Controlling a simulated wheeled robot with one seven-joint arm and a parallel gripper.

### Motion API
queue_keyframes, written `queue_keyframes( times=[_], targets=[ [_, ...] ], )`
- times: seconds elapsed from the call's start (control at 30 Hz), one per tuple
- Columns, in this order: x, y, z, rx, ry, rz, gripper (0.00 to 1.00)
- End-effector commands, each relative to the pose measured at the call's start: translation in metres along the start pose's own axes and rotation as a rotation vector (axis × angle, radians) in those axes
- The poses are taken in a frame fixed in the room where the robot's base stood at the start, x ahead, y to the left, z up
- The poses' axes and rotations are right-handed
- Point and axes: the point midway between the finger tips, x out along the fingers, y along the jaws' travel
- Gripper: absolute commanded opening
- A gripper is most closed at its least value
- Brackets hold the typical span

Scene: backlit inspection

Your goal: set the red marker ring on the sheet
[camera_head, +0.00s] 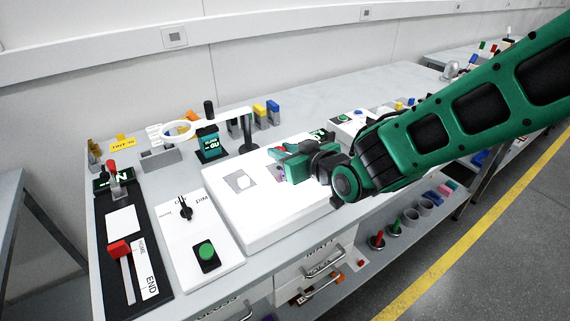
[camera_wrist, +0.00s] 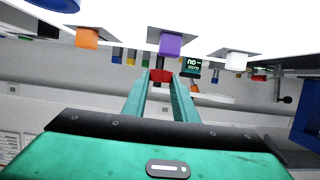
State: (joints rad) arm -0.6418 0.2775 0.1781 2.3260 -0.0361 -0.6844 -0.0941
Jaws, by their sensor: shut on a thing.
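My gripper (camera_head: 281,161) reaches in from the right, over the white light box. It also shows in the wrist view (camera_wrist: 161,84), its two green fingers shut on a small red piece (camera_wrist: 160,75), taken as the marker ring. Its ring form is too small to make out. A bit of red (camera_head: 279,149) shows at the fingertips in the head view. On the bright box top, a grey square sheet (camera_head: 232,175) bears a white piece (camera_head: 242,181). A purple block (camera_wrist: 170,45) on another square is near the fingers. My gripper hides part of the box top.
A ring magnifier (camera_head: 178,130) on a dark post stands behind the light box (camera_head: 222,212). A panel with a green button (camera_head: 206,252) and a red-handled slider (camera_head: 119,249) stand at left. Yellow and blue blocks (camera_head: 266,110) stand at the back.

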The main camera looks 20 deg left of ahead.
Motion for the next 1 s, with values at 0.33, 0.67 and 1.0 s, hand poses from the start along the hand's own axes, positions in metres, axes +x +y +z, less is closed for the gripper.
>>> queue_keyframes(
  times=[0.33,0.67,1.0],
  targets=[
    [0.013,0.002,0.036,0.000,-0.003,0.000,0.02],
    [0.014,0.001,0.045,-0.001,-0.015,-0.002,0.02],
    [0.016,0.000,0.052,-0.002,-0.019,-0.003,0.44]
  ],
)
